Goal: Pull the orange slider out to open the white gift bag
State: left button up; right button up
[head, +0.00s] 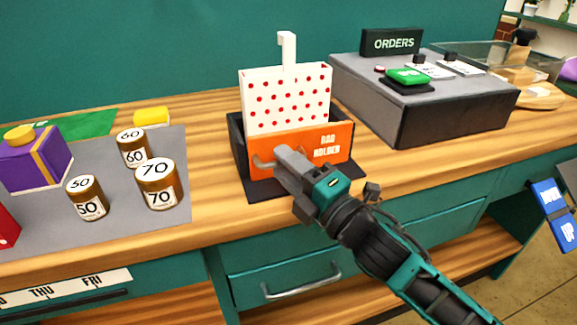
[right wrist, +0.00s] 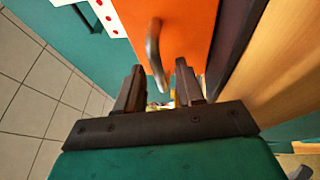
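The white gift bag (head: 287,100) with red dots stands upright in a dark holder (head: 238,150) on the counter. The orange slider (head: 325,146), lettered "BAG HOLDER", covers the front of the bag's lower part. A grey curved handle (head: 262,163) is on the slider's left part; it also shows in the right wrist view (right wrist: 153,48). My right gripper (head: 280,158) is at the handle. In the right wrist view its fingers (right wrist: 160,85) are apart, with the handle's lower end reaching between them; contact is unclear. My left gripper is not in view.
Jars marked 50 (head: 87,198), 60 (head: 132,148) and 70 (head: 157,184) stand on a grey mat left of the holder, beside a purple box (head: 36,160). A grey console (head: 420,110) with a green button stands at right. Bare wood lies between.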

jog(key=shift+c, duration=0.2)
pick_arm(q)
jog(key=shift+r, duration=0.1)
pick_arm(e)
grip_shut()
